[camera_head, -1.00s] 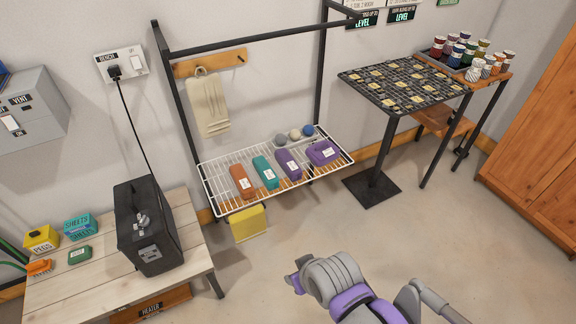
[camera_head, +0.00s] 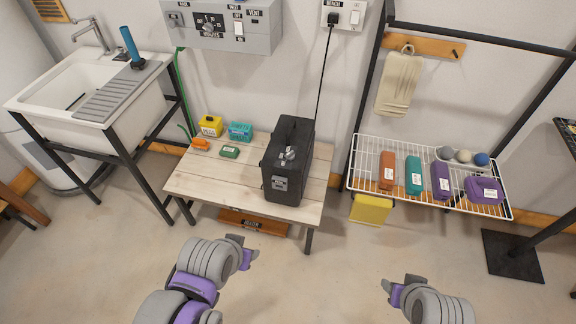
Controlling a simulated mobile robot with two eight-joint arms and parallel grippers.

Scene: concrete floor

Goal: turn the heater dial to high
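A black upright box (camera_head: 283,165) stands on the wooden bench (camera_head: 232,178), with a cord rising to the wall socket. A grey wall panel (camera_head: 255,35) above the bench has a dial (camera_head: 209,27) with a marked scale. A "HEATER" label (camera_head: 251,224) is on a wooden piece under the bench. My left gripper (camera_head: 250,251) is in front of the bench, apart from it. My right gripper (camera_head: 393,291) is lower right, over the floor. Both look empty; finger gaps are unclear.
A sink (camera_head: 85,95) stands left of the bench. A wire rack (camera_head: 430,195) with several coloured cases stands to the right, with a yellow block (camera_head: 371,209) below. Small boxes sit on the bench's left part. The floor in front is clear.

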